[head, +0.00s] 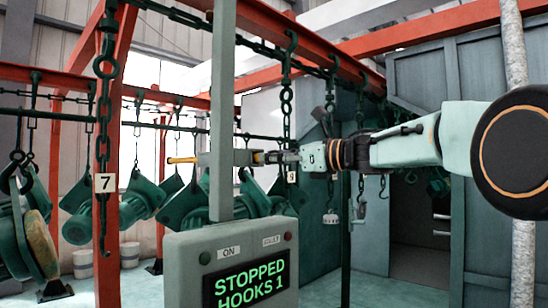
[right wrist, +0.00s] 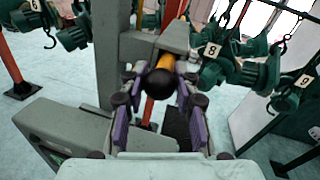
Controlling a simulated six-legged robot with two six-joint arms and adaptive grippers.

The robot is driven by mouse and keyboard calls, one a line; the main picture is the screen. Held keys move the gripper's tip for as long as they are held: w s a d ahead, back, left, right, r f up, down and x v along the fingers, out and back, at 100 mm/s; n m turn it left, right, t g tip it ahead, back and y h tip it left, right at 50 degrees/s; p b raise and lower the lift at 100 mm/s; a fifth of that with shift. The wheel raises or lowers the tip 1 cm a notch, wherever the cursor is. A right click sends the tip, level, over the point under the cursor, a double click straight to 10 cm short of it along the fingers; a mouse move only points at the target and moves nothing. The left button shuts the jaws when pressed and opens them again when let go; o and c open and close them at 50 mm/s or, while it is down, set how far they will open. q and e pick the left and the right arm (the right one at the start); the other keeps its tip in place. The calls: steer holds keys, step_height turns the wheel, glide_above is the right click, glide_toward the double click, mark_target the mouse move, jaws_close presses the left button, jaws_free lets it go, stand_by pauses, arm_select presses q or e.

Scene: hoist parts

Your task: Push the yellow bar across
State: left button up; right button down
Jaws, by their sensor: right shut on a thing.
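The yellow bar (head: 183,160) passes through a grey block (head: 215,172) on an upright grey post. Its yellow left end sticks out to the left of the block in the head view. In the right wrist view the bar (right wrist: 167,60) runs away from me and ends near me in a dark round knob (right wrist: 160,83). My right gripper (head: 272,157) comes in from the right and is shut on the bar at its knob end. Its purple-padded fingers (right wrist: 161,78) stand on both sides of it. My left gripper is not in view.
A grey control box (head: 230,250) below the bar reads "STOPPED HOOKS 1", with ON and FAULT labels. Chains and hooks hang from a red overhead rail (head: 315,45). Green motor-like parts (head: 145,197) hang behind. A red post with a "7" tag (head: 105,183) stands left.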

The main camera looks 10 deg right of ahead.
steer(key=shift+r, duration=0.1)
steer(key=c, duration=1)
jaws_free()
steer(key=v, duration=1.1)
steer(key=shift+s+d, duration=0.25)
steer(key=shift+d, duration=0.1)
steer(key=shift+s, duration=0.1)
